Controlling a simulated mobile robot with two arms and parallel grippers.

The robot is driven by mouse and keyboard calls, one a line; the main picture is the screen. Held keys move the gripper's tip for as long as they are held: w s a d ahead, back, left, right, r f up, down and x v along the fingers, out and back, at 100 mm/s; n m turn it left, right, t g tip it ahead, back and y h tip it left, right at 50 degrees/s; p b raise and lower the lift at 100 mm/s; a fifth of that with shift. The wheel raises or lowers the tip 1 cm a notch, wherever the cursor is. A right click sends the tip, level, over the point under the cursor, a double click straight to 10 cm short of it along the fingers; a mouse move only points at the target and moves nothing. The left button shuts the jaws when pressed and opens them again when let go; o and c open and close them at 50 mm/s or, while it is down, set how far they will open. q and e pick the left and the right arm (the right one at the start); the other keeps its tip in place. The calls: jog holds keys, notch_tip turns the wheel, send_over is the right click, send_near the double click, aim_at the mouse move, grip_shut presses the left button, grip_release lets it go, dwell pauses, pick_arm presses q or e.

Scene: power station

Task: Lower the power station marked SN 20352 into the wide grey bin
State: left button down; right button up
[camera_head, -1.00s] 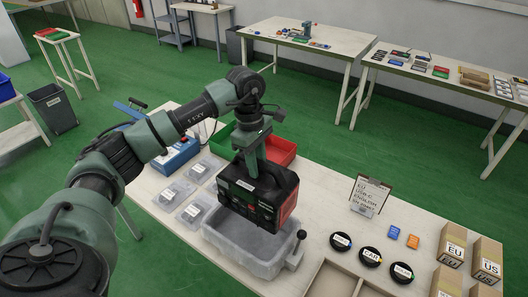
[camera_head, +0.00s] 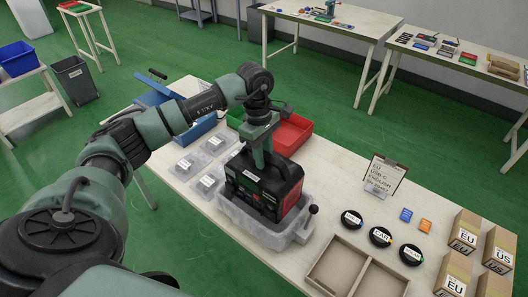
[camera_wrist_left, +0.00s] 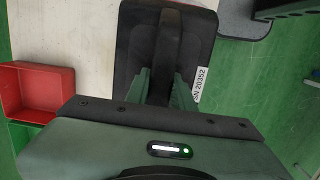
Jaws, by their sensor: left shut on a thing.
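The power station (camera_head: 265,187) is a black and red box with a top handle. Its label, SN 20352, reads in the left wrist view, where the black top of the power station (camera_wrist_left: 190,50) shows. My left gripper (camera_head: 262,158) is shut on the handle from above; its green fingers (camera_wrist_left: 161,88) close around it in the wrist view. The power station sits upright within the rim of the wide grey bin (camera_head: 255,233), its lower part down between the walls. I cannot tell whether it touches the floor of the bin. My right gripper is not in view.
A red tray (camera_head: 293,134) stands just behind the bin. Several clear boxes (camera_head: 192,165) lie to its left. A black-knobbed lever (camera_head: 312,212) is at its right corner. A wooden divided tray (camera_head: 350,268), black discs (camera_head: 380,237) and cartons (camera_head: 463,232) lie further right.

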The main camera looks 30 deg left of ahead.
pick_arm(q)
notch_tip(320, 180, down, 3)
jog(key=shift+w+f+b, duration=0.15)
jog(key=shift+f+b, duration=0.05)
jog(key=shift+b, duration=0.6)
notch_tip(320, 180, down, 4)
jog(key=b, duration=0.3)
jog(key=shift+f+b, duration=0.15)
jog(key=shift+b, duration=0.25)
jog(key=c, duration=1.1)
grip_release()
jog(key=shift+s+f, duration=0.25)
jog(key=shift+s, duration=0.1)
notch_tip(320, 180, up, 12)
jog(key=p, duration=0.6)
jog(key=shift+w+f, duration=0.15)
notch_tip(320, 180, up, 10)
jog(key=p, duration=0.6)
jog(key=shift+r, duration=0.25)
